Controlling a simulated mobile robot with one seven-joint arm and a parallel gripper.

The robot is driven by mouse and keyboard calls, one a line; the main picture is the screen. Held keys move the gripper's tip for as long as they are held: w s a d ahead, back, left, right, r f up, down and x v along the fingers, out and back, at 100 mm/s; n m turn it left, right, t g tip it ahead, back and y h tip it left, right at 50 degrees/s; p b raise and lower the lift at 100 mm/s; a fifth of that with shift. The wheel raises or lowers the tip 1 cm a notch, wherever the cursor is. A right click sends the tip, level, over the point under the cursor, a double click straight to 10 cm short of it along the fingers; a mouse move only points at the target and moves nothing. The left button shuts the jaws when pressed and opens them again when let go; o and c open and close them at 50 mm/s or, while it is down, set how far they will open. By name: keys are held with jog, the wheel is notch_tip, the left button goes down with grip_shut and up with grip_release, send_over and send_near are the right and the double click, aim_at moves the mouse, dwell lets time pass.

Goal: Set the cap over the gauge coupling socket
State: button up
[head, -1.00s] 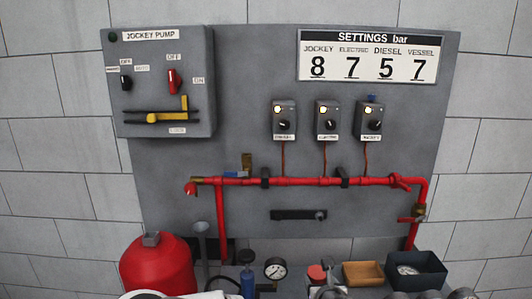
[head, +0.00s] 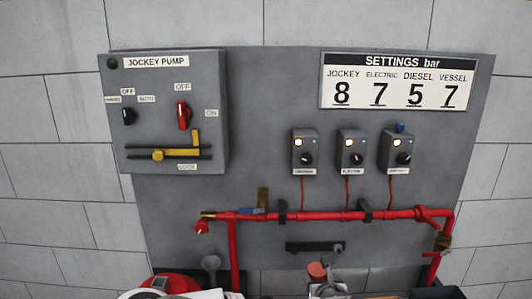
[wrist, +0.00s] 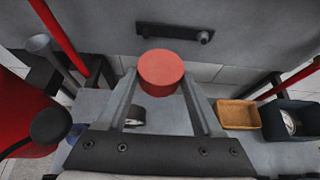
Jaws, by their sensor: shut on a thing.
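The cap is a red round piece (wrist: 161,70) held between the two fingertips of my gripper (wrist: 160,82) in the wrist view. In the head view the cap (head: 317,270) shows at the bottom edge, just below a dark horizontal bar (head: 305,247) on the grey panel. My gripper (head: 328,282) is shut on it there, partly cut off by the frame. The bar also shows beyond the cap in the wrist view (wrist: 165,31), with a round fitting (wrist: 205,37) at its right end. I cannot tell which fitting is the gauge coupling socket.
A red pipe (head: 330,215) runs across the panel above the cap. A red tank (wrist: 30,115) stands at the left. A tan tray (wrist: 238,115) and a dark bin (wrist: 292,133) holding a round gauge stand at the right.

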notch_tip(320, 180, up, 12)
jog(key=p, duration=1)
jog(key=shift+r, duration=0.25)
